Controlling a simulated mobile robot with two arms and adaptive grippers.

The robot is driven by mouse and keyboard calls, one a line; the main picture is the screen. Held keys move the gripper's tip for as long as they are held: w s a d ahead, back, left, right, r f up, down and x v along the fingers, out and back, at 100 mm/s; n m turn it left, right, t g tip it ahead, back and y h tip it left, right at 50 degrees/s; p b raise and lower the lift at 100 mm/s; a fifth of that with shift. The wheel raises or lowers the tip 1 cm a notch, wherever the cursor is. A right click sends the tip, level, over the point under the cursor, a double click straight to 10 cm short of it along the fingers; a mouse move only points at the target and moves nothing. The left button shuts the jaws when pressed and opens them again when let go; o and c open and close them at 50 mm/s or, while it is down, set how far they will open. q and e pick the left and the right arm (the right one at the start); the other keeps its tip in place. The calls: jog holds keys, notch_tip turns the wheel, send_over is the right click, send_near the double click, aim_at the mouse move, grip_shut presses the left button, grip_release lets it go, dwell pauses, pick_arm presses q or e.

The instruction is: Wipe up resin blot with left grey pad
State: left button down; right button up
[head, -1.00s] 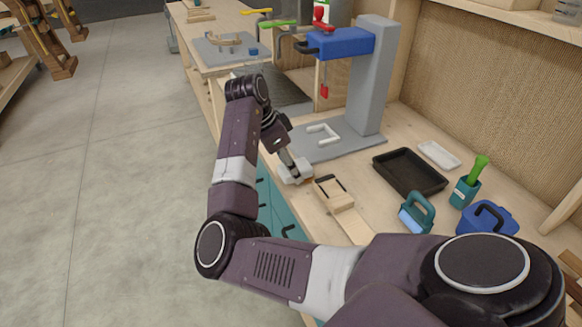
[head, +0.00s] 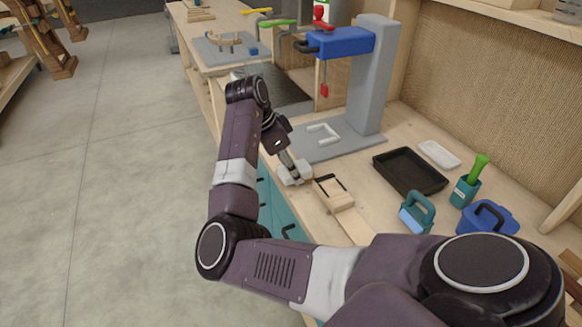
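One arm reaches in from the lower right, and I take it as my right arm. It bends over the bench, and its gripper (head: 290,165) points down at the bench's near edge. A pale grey block, perhaps the grey pad (head: 297,176), is at its fingertips. The fingers are too small and too covered to show whether they grip it. A second flat pale pad (head: 439,155) lies behind the black tray. I cannot make out a resin blot. My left gripper is not in view.
A wooden piece with a black frame (head: 335,192) lies right of the gripper. A grey stand with a blue arm (head: 370,85) rises behind. A black tray (head: 410,172), a teal handled tool (head: 416,212), a green-handled brush in a cup (head: 466,190) and a blue handled container (head: 488,218) stand right.

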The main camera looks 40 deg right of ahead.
aim_at(303, 165)
jog(key=shift+f, duration=0.7)
jog(key=shift+s+d+r+p, duration=0.1)
jog(key=shift+s+d+p, duration=0.15)
jog(key=shift+d, duration=0.25)
jog(key=shift+s+d+r+p, duration=0.1)
jog(key=shift+d+p, duration=0.25)
jog(key=shift+d, duration=0.1)
jog(key=shift+s+d+f+p, duration=0.1)
jog(key=shift+s+d+p, duration=0.1)
jog(key=shift+d, duration=0.25)
jog(key=shift+s+d+f+p, duration=0.1)
jog(key=shift+d+p, duration=0.05)
jog(key=shift+d, duration=0.25)
jog(key=shift+s+d+r+p, duration=0.2)
jog(key=shift+d+r+p, duration=0.05)
jog(key=shift+d+p, duration=0.3)
jog(key=shift+s+d, duration=0.2)
jog(key=shift+d, duration=0.3)
jog(key=shift+r+p, duration=0.1)
jog(key=shift+p, duration=0.55)
jog(key=shift+w+a+p, duration=0.15)
jog(key=shift+a+p, duration=0.25)
jog(key=shift+p, duration=0.05)
jog(key=shift+w+a+f+p, duration=0.25)
jog(key=shift+a+p, duration=0.1)
jog(key=shift+a, duration=0.1)
